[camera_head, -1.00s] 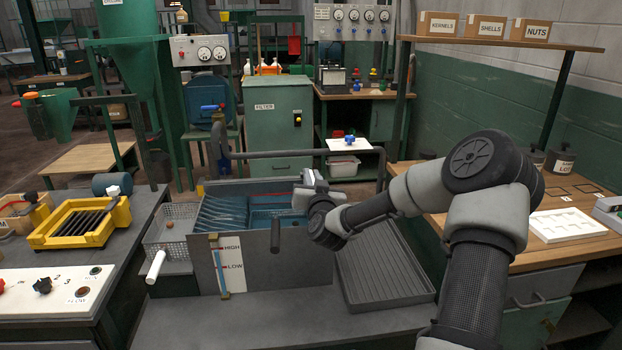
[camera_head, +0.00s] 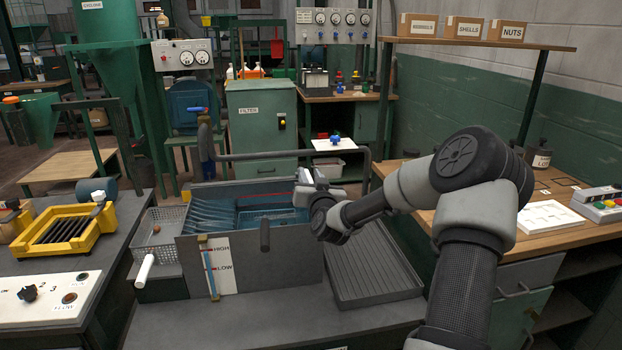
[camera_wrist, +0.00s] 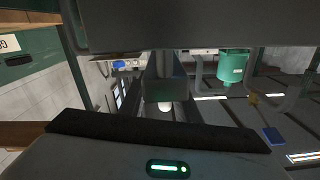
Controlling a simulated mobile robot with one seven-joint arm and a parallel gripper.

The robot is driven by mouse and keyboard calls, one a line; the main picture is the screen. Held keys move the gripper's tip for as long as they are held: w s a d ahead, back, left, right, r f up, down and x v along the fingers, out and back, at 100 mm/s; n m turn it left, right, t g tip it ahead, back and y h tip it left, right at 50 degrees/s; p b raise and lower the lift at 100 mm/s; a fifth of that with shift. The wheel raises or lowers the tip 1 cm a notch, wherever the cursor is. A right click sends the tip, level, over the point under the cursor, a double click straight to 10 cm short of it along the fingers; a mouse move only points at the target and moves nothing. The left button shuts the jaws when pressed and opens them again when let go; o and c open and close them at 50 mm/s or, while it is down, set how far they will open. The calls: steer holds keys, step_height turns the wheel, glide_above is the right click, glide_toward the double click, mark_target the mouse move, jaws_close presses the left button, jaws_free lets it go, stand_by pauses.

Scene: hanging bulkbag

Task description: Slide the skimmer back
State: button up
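The tank (camera_head: 205,285) is a grey open box with blue water (camera_head: 266,214), a HIGH/LOW level gauge (camera_head: 212,268) on its front and slanted grey ribs (camera_head: 208,213) inside at the left. A short dark upright handle (camera_head: 264,235) shows at the front wall. I cannot tell for certain which part is the skimmer. My gripper (camera_head: 306,186) is over the right end of the tank, near a thin red line. Its fingertips are small and partly hidden in the head view. In the wrist view a dark upright piece stands in the middle; what the fingers hold is unclear.
A dark pipe rail (camera_head: 290,155) arches behind the tank. The front ledge is clear.

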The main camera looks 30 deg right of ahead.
steer(key=p+v, duration=0.2)
steer(key=v, duration=1.5)
steer(key=shift+s, duration=0.25)
steer(key=shift+w+a+r, duration=0.1)
steer(key=shift+a+r, duration=0.05)
